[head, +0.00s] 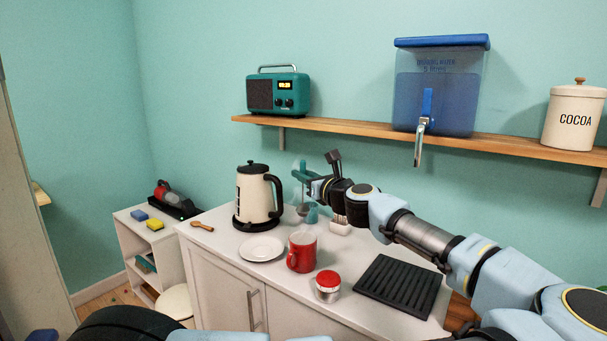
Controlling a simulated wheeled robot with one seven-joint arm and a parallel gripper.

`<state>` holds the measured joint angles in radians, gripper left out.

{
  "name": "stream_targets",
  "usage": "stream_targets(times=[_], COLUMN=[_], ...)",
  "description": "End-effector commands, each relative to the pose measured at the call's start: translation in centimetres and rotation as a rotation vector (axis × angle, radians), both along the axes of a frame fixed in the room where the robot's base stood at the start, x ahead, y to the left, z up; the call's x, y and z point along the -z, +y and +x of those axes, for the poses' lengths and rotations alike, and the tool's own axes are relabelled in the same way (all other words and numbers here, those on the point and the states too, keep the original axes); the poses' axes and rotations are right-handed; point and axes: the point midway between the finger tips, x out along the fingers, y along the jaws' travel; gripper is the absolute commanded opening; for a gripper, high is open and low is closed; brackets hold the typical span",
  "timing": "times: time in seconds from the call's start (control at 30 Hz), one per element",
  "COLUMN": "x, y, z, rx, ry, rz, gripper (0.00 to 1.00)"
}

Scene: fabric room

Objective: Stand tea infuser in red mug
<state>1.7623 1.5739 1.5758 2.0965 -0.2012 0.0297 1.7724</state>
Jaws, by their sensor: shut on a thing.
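The red mug (302,252) stands upright on the white counter, its handle toward the lower left. My gripper (303,176) reaches in from the right above the back of the counter, behind and above the mug. It is shut on a thin upright thing that looks like the tea infuser (303,209), with a small greyish end hanging below the fingers. The infuser's end is apart from the mug, higher in the picture than its rim. My fingers hide part of the infuser's stem, and its details are too small to tell.
A cream kettle (254,196) stands left of my gripper. A white plate (261,249), a red-lidded jar (327,286) and a black ribbed mat (397,286) surround the mug. A wall shelf (350,128) holds a radio, a blue water tank (437,90) and a cocoa canister.

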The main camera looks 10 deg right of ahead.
Motion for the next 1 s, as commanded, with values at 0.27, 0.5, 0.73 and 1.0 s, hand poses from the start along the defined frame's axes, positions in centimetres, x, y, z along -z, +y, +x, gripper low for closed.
stream_targets(times=[0.27,0.5,0.73,1.0], x=[2.4,4.2,5.8,7.8], y=[0.0,0.0,0.0,0.0], z=[0.0,0.0,0.0,0.0], rx=[0.0,0.0,0.0,0.0], ry=[0.0,-0.001,0.0,0.0], rz=[-0.001,-0.002,0.0,0.001], gripper=[0.0,0.0,0.0,0.0])
